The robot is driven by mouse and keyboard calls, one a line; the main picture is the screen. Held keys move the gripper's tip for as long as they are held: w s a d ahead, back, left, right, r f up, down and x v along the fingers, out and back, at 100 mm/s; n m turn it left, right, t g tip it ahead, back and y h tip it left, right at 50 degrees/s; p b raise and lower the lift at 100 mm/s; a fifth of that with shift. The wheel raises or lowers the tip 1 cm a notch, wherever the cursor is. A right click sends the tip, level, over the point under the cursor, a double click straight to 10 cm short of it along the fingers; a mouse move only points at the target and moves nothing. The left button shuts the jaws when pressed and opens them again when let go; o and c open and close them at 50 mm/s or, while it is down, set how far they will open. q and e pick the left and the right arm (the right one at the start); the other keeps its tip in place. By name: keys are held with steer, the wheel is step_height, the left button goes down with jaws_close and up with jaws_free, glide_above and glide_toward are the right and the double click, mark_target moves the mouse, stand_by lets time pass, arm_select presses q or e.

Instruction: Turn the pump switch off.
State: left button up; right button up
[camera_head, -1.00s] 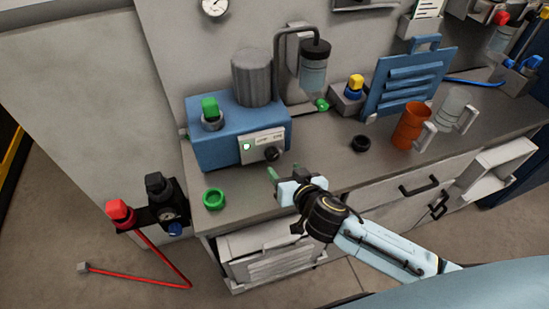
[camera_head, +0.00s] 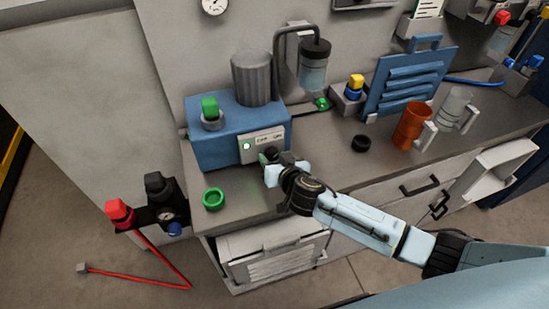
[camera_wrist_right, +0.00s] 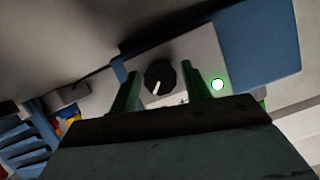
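The pump is a blue box (camera_head: 215,145) with a pale front panel (camera_head: 258,143) and a lit green lamp (camera_head: 246,146). Its switch is a round black knob with a white pointer line, clear in the right wrist view (camera_wrist_right: 160,76). In that view the line points down and slightly left. My right gripper (camera_head: 269,157) is at the panel, in front of the knob. In the wrist view its two green fingers (camera_wrist_right: 160,92) stand apart, one on each side of the knob, with gaps visible. My left gripper is not in view.
A green ring (camera_head: 213,199) lies on the bench left of my right gripper. A black cap (camera_head: 361,143), an orange mug (camera_head: 411,126) and a clear mug (camera_head: 455,108) stand to the right. A grey cylinder (camera_head: 252,78) rises behind the panel.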

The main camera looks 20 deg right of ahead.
steer(key=c, duration=0.7)
steer(key=shift+a+n+h, duration=0.1)
steer(key=shift+n+h, duration=0.7)
steer(key=shift+n, duration=0.3)
steer(key=shift+f+n+h+b, duration=0.1)
steer(key=shift+n+h+b, duration=0.7)
steer(key=shift+n, duration=0.4)
steer(key=n+t+h+b, duration=0.1)
steer(key=n+h+b, duration=0.1)
steer(key=n+b, duration=0.1)
steer(key=shift+f+n+h, duration=0.1)
steer(key=shift+n+h, duration=0.2)
steer(key=shift+n, duration=0.2)
steer(key=n+t+h+b, duration=0.1)
steer(key=n+b, duration=0.2)
steer(key=shift+a, duration=0.1)
steer(key=shift+n+t+h+b, duration=0.3)
steer(key=shift+n+t+b, duration=0.15)
steer(key=shift+n, duration=0.25)
